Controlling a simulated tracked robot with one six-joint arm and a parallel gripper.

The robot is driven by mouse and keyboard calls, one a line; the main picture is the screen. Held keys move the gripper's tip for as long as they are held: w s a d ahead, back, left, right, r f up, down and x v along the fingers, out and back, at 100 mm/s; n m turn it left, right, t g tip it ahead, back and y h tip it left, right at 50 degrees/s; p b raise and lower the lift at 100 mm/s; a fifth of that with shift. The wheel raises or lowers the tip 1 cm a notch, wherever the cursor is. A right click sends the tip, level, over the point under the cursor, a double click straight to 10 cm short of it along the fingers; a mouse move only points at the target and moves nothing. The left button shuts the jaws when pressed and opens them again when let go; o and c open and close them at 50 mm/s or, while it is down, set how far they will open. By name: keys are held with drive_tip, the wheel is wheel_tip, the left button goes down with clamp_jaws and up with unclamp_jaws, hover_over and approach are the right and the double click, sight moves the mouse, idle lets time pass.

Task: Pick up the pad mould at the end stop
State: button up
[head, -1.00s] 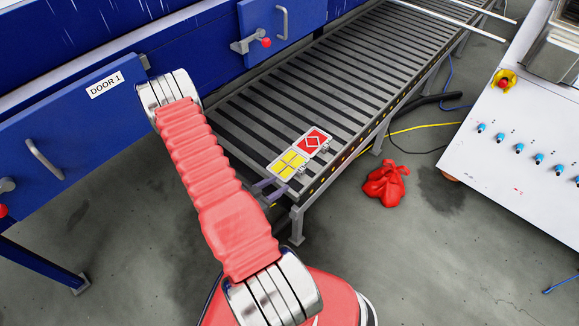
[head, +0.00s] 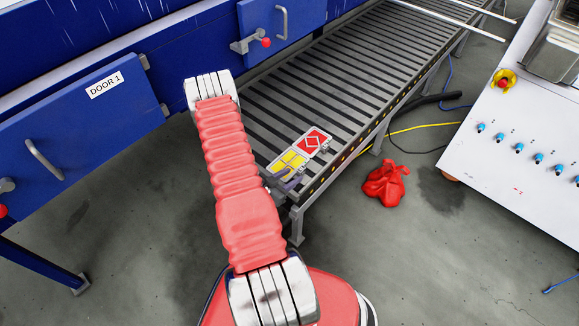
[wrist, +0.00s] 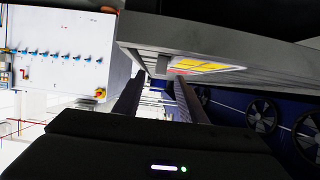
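Part of my gripper (head: 286,177) shows past my red sleeved arm, at the mould's near yellow end; the arm hides the rest. In the wrist view my gripper (wrist: 157,88) has two dark fingers spread apart with nothing visible between them. The mould is to the right of the fingertips there. Contact cannot be told.
The roller conveyor (head: 335,83) runs away to the upper right. A blue machine with doors (head: 85,110) stands along its left. A white control cabinet (head: 520,125) is at the right.

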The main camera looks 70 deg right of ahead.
sight(299, 170)
drive_tip(key=shift+x, duration=2.65)
drive_tip(key=shift+w+r, duration=0.1)
drive_tip(key=shift+r, duration=0.05)
clamp_jaws()
drive_tip(key=shift+d, duration=0.1)
